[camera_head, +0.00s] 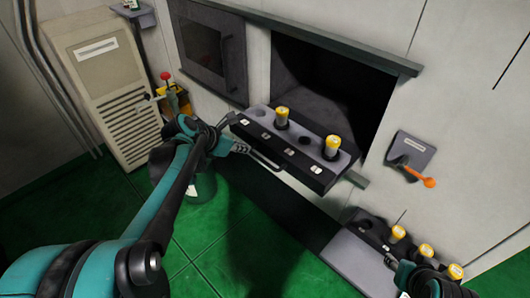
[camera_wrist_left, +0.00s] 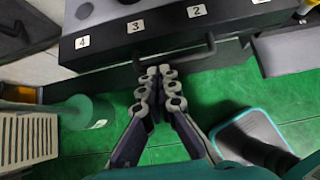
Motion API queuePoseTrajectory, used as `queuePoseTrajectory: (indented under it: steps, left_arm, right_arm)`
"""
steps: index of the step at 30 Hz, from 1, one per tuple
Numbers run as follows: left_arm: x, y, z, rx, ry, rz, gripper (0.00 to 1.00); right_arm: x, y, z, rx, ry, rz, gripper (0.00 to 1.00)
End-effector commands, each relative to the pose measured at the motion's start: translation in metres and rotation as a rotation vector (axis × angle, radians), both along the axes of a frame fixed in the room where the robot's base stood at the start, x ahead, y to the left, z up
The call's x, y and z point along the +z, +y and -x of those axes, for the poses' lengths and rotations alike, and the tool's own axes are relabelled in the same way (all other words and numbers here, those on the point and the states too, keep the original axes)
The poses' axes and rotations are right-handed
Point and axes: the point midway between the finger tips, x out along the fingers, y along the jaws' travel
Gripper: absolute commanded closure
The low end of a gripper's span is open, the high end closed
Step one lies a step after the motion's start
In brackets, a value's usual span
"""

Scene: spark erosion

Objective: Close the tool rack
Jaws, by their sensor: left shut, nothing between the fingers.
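The tool rack (camera_head: 296,157) is a dark drawer with a grey top, pulled out of a dark opening in the machine wall. Two yellow-topped tools (camera_head: 282,117) stand in its holes, and other holes are empty. Its front carries number labels and a bar handle (camera_head: 262,160). My left gripper (camera_head: 240,148) is at the front of the rack beside the handle. In the left wrist view its fingers (camera_wrist_left: 160,72) are shut and empty, with the tips right by the handle bar (camera_wrist_left: 180,55); contact is unclear. My right gripper (camera_head: 393,262) shows partly at lower right, its fingers unclear.
A lower grey shelf (camera_head: 350,260) at lower right holds several yellow-topped tools (camera_head: 398,233). A panel with an orange lever (camera_head: 429,183) is on the wall at right. A beige cabinet (camera_head: 110,90) stands at left. A green cylinder (camera_wrist_left: 85,112) stands on the green floor.

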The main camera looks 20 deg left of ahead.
Motion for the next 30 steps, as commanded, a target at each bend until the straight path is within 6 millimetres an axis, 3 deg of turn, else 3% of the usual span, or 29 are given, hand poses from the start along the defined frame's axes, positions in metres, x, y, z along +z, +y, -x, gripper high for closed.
queuePoseTrajectory:
  steps: [18, 30]
  left_arm:
    - [-0.064, -0.020, -0.060, 0.013, 0.003, 0.015, 1.00]
    - [-0.070, -0.023, -0.067, 0.013, 0.003, 0.015, 1.00]
  right_arm:
    - [-0.027, 0.000, 0.000, 0.000, 0.000, 0.000, 0.60]
    - [-0.029, 0.000, 0.000, 0.000, 0.000, 0.000, 0.60]
